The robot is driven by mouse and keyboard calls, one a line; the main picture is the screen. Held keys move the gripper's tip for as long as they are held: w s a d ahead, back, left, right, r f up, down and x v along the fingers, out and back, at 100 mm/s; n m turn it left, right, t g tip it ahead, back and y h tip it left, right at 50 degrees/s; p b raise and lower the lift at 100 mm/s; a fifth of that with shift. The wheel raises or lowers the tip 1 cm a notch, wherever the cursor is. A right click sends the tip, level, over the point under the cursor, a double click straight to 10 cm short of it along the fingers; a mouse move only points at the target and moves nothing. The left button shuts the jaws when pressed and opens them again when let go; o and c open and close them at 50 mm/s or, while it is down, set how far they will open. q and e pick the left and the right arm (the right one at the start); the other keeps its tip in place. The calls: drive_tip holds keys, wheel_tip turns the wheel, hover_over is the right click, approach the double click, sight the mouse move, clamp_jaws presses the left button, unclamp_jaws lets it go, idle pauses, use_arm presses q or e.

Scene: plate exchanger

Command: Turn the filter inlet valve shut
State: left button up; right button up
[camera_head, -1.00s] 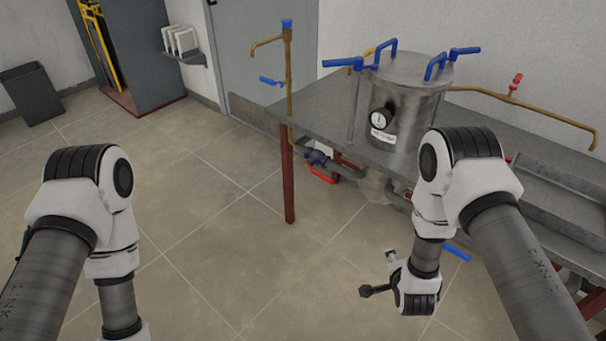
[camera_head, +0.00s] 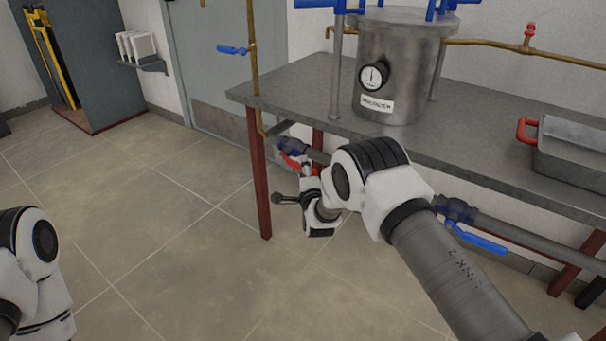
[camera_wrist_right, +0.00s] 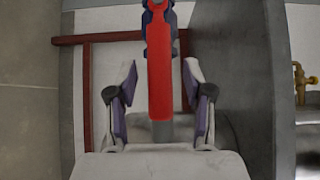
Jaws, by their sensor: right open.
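A valve with a red lever handle (camera_head: 292,161) sits on the pipe under the near left end of the steel table; its body is dark blue. In the right wrist view the red handle (camera_wrist_right: 160,85) runs lengthwise between the two spread fingers of my right gripper (camera_wrist_right: 161,95), with a gap on either side. In the head view my right gripper (camera_head: 304,168) is at this valve, partly hidden by its own wrist. A second valve with a blue lever (camera_head: 478,240) is on the pipe farther right. Only part of my left arm shows at lower left; its gripper is out of the picture.
The steel table (camera_head: 300,98) carries a metal vessel with a gauge (camera_head: 373,76) and a grey tray with a red handle (camera_head: 575,150). A dark red table leg (camera_head: 259,175) stands left of my right gripper. A brass pipe (camera_head: 254,70) rises beside it. The floor at left is clear.

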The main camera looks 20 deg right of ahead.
drive_tip(key=shift+w+d, duration=0.1)
drive_tip(key=shift+w, duration=0.5)
clamp_jaws()
